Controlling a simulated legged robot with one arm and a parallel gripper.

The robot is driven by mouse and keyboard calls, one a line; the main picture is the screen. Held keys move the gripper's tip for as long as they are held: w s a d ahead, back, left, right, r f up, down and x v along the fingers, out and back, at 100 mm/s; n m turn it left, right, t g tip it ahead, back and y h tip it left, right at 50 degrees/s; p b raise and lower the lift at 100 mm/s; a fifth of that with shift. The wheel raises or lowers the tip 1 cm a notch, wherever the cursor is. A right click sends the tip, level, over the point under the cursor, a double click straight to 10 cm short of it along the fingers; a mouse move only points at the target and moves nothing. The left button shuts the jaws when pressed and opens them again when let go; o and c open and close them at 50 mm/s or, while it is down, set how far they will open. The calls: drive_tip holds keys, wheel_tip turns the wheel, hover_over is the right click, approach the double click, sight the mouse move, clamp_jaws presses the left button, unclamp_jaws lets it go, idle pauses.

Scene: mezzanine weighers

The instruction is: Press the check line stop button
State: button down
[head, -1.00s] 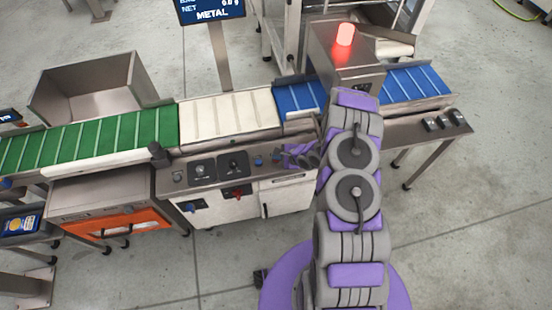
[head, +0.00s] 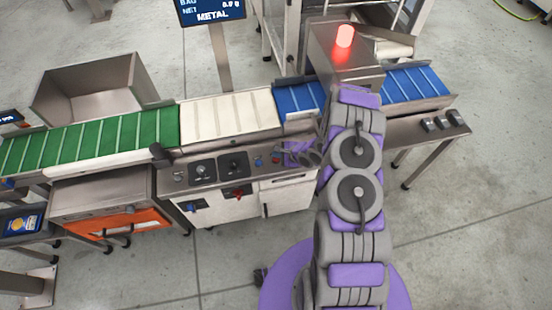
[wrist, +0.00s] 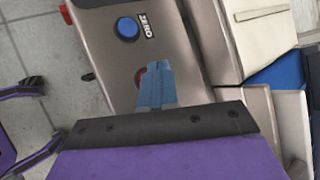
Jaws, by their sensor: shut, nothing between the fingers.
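A red button (wrist: 139,77) shows in the wrist view on the steel control panel (wrist: 95,65), mostly hidden behind my fingertips. It has no readable label. My gripper (wrist: 155,70) is shut and empty, its blue-grey fingers over the red button. I cannot tell whether they touch it. A blue button (wrist: 127,28) labelled ZERO sits beyond it. In the head view my gripper (head: 284,154) is at the right end of the panel, just right of the blue button (head: 259,162); the arm and purple gripper body partly cover that end.
Behind the panel run the green belt (head: 90,140), white belt (head: 228,115) and blue belt (head: 300,97). A lit red lamp (head: 344,36) tops the metal detector housing.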

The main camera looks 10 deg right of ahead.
sight(278, 161)
drive_tip(key=shift+r+p, duration=1.25)
drive_tip(key=shift+r, duration=0.95)
